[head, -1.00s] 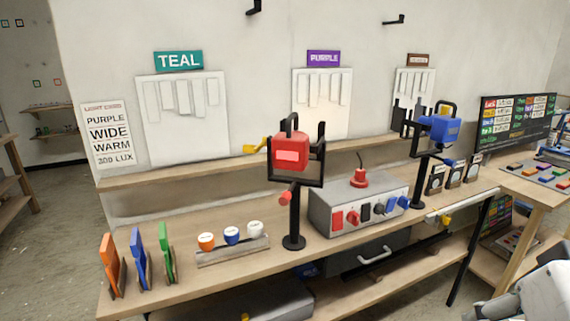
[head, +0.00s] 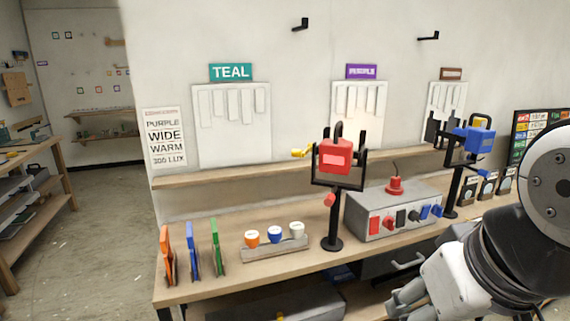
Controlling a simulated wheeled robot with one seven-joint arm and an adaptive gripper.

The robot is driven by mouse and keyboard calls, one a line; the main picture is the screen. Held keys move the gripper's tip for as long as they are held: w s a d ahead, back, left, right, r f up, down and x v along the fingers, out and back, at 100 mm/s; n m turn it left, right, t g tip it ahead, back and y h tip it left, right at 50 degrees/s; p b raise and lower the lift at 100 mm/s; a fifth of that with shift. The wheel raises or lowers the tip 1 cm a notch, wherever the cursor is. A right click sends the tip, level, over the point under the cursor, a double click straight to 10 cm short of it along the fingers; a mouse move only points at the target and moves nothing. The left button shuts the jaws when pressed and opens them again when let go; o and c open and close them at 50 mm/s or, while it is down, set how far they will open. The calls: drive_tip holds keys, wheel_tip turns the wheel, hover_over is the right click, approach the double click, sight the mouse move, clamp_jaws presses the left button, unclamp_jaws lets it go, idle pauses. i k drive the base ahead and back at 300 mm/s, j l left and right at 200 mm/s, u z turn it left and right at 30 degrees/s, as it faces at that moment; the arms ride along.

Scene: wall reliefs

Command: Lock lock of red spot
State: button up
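The red spot (head: 335,157) is a boxy red lamp held in a black yoke on a black post with a round foot. It stands on the wooden bench right of centre. A small red knob (head: 330,200) sits on the post just below the yoke; I cannot tell whether it is the lock or how it is set. A yellow handle (head: 302,153) sticks out left of the lamp. My gripper (head: 398,303) shows partly at the bottom edge, low in front of the bench, apart from the spot. Its fingertips are too unclear to tell open from shut.
A grey box (head: 390,215) with coloured switches and a red button stands right of the post. A blue spot (head: 474,140) stands farther right. A rack (head: 275,249) with three knobs and several coloured panels are to the left. Open floor (head: 105,235) lies at left.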

sight(294, 152)
drive_tip(key=i+j+z, duration=0.2)
drive_tip(key=i+j, duration=0.25)
drive_tip(key=i+j+z, duration=0.15)
drive_tip(key=i+j, duration=0.25)
drive_tip(key=i+j+z, duration=0.2)
drive_tip(key=i+j, duration=0.15)
drive_tip(key=j, duration=0.3)
